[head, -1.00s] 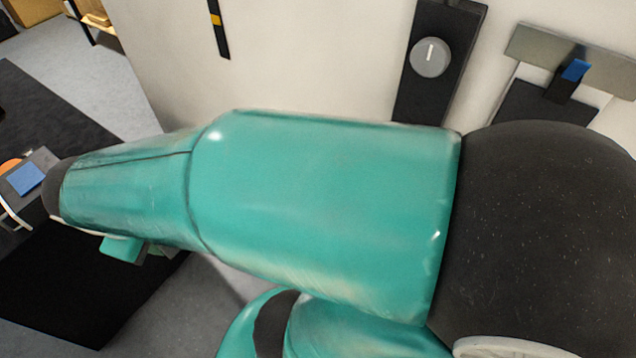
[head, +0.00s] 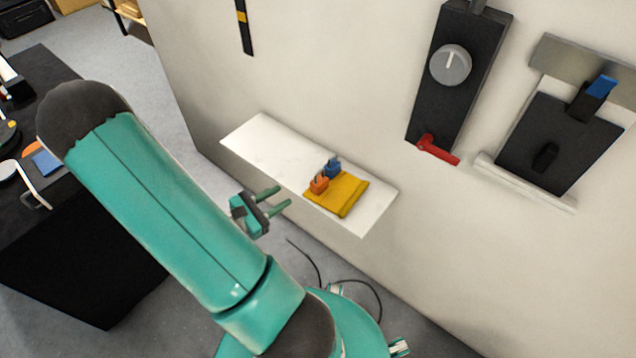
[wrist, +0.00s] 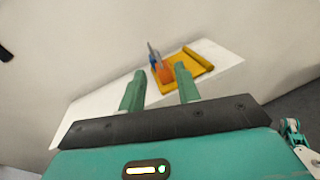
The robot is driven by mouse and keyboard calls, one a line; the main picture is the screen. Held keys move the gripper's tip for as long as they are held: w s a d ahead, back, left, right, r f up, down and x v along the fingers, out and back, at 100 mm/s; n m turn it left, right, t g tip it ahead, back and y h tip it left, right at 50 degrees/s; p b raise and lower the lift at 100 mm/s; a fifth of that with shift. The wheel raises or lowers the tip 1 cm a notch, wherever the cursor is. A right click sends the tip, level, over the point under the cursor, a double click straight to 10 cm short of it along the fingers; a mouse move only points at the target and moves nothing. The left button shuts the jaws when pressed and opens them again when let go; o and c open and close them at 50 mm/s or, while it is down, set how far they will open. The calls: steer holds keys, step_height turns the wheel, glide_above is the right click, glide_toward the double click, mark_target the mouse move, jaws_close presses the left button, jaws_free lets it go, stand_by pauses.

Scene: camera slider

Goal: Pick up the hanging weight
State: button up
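No thing in view shows clearly as a hanging weight. My gripper (head: 280,198) is open and empty in front of the left part of a white wall shelf (head: 262,132). Its two green fingers also show apart in the wrist view (wrist: 159,71), pointing toward the shelf. On the shelf lies a folded yellow piece (head: 347,193), with a small orange piece (head: 319,185) and a blue piece (head: 333,168) beside its left edge. In the wrist view the orange piece (wrist: 163,73) appears between the fingertips, farther off; the fingers are apart from it.
Black panels hang on the wall: one with a grey dial (head: 450,65) and red lever (head: 438,149), another with a blue-tipped switch (head: 601,87). A black strip with a yellow band (head: 242,17) is at upper left. A black table (head: 75,240) stands left. A cable lies below the shelf.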

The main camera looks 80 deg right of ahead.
step_height(320, 180, down, 3)
steer(key=s+d+n+t+h, duration=0.1)
steer(key=s+d+n+h, duration=0.1)
steer(key=n, duration=0.1)
glide_toward(319, 172)
steer(key=x, duration=0.5)
steer(key=shift+x, duration=2.65)
steer(key=shift+f, duration=0.1)
jaws_close()
